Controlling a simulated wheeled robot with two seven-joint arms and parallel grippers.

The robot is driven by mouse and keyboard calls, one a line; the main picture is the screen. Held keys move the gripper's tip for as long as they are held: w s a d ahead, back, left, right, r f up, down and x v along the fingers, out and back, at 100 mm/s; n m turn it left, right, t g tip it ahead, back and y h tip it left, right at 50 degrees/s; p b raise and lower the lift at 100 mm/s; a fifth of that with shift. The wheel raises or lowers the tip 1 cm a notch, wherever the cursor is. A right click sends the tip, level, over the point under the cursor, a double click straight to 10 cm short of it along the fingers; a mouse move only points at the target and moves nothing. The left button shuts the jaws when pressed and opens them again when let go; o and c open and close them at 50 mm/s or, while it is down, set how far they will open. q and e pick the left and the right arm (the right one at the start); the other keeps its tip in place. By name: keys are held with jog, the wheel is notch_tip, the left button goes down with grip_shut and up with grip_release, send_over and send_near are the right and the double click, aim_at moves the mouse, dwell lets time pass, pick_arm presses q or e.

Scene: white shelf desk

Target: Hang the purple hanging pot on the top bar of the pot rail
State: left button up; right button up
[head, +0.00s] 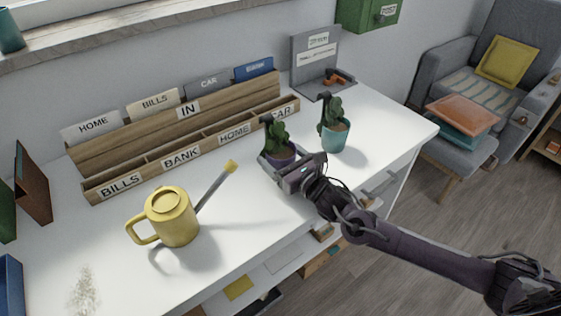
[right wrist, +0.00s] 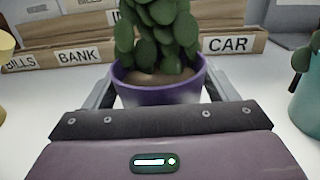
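The purple hanging pot (head: 282,158) holds a green cactus and has a dark hook at its top. It appears upright on the white desk, in front of the wooden file organizer. My right gripper (head: 277,166) is low at the pot, with one finger on each side of it. In the right wrist view the purple pot (right wrist: 160,88) fills the space between the fingers; narrow gaps show beside its lower body, and I cannot tell whether the fingers touch its rim. The pot rail is not recognisable in either view. My left gripper is not in view.
A teal pot (head: 336,135) with a cactus stands close to the right of the purple pot. A yellow watering can (head: 172,217) stands on the left. The file organizer (head: 190,130) runs behind. A grey stand (head: 316,62) is at the back right. The desk's front middle is clear.

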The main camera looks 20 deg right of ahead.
jog(key=c, duration=1)
jog(key=shift+r, duration=0.1)
jog(key=shift+c, duration=0.5)
jog(key=shift+r, duration=0.1)
